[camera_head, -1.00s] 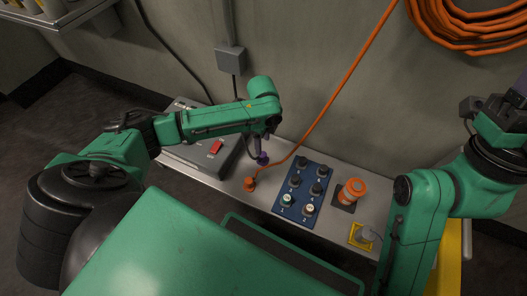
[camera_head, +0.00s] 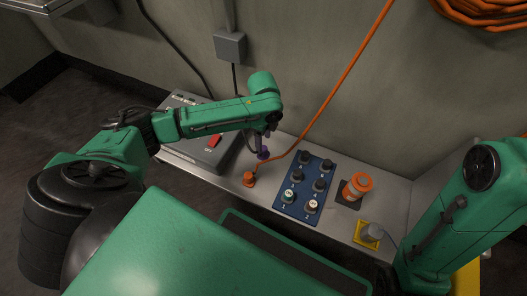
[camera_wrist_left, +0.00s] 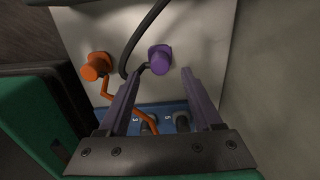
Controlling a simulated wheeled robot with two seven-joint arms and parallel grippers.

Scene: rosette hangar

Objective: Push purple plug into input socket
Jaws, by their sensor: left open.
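The purple plug (camera_wrist_left: 159,60) stands on the grey bench top in the left wrist view. A squarish purple base shows around it and a dark cable runs close beside it. I cannot tell how deep it is seated. In the head view the purple plug (camera_head: 263,155) shows small just below my left gripper (camera_head: 265,141). In the left wrist view my left gripper (camera_wrist_left: 160,78) is open, its fingers apart and empty, with the plug beyond the tips. I cannot tell which fitting is the input socket. My right arm is at the right; its gripper is out of view.
An orange plug (camera_head: 249,179) with an orange cable stands left of a blue panel (camera_head: 290,209) with several dark knobs. A grey box with a red switch (camera_head: 214,141) is behind left. An orange cylinder (camera_head: 357,186) and a yellow-based grey knob (camera_head: 371,232) stand right.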

